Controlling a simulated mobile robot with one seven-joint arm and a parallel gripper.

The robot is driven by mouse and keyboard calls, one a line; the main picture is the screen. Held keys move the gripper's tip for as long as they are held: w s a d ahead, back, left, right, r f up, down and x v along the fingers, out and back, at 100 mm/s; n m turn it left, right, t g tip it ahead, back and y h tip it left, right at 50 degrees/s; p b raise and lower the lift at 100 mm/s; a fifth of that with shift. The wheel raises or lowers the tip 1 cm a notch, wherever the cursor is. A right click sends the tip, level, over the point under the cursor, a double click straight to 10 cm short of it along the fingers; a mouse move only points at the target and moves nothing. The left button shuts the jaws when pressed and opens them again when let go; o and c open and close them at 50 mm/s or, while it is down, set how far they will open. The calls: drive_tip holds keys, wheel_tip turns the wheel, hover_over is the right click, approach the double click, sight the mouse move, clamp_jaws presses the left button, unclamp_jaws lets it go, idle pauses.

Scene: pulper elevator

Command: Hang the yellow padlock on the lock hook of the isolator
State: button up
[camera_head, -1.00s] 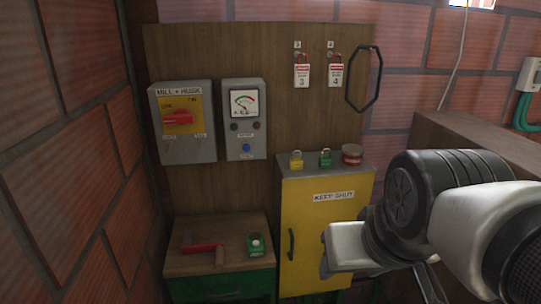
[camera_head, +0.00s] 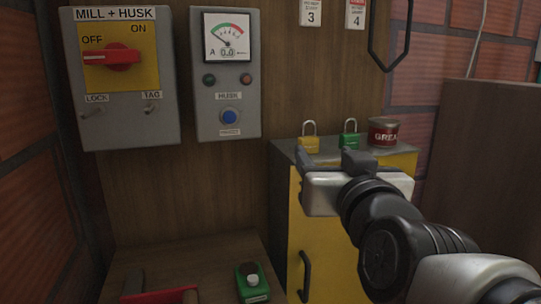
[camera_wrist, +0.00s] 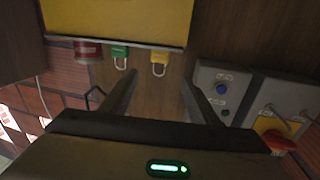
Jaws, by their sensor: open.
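The yellow padlock (camera_head: 309,145) stands upright, shackle up, on the front left of the yellow cabinet's grey top. In the wrist view, which is upside down, the yellow padlock (camera_wrist: 159,58) appears between and beyond the fingertips. My gripper (camera_head: 330,160) is open and empty in front of the cabinet top, apart from the padlock. Its two fingers also show in the wrist view (camera_wrist: 160,82). The isolator (camera_head: 170,90), labelled MILL + HUSK, is on the board at left, its red handle (camera_head: 112,57) pointing to OFF.
A green padlock (camera_head: 349,139) and a red tin (camera_head: 384,132) stand right of the yellow padlock. The ammeter box (camera_head: 207,110) is between isolator and cabinet. A low bench below carries a green button box (camera_head: 252,284) and a red-handled tool. Tags hang above the padlocks.

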sight(310, 138)
drive_tip(key=w+p, duration=0.9)
drive_tip(key=shift+w+r, duration=0.4)
drive_tip(key=w+p, duration=0.1)
drive_tip(key=p, duration=0.1)
drive_tip(key=shift+w+f+p, duration=0.3)
drive_tip(key=shift+w+p, duration=0.05)
drive_tip(key=shift+p, duration=0.05)
drive_tip(key=w+r+p, duration=0.1)
drive_tip(key=p, duration=0.2)
drive_tip(key=shift+w, duration=0.3)
drive_tip(key=w+p, duration=0.1)
drive_tip(key=p, duration=0.5)
drive_tip(key=shift+w+d, duration=0.1)
drive_tip(key=shift+w, duration=0.05)
drive_tip(key=shift+w+f, duration=0.15)
drive_tip(key=shift+w, duration=0.1)
drive_tip(key=shift+w+f, duration=0.15)
drive_tip(key=shift+w, duration=0.75)
drive_tip(key=c, duration=1.1)
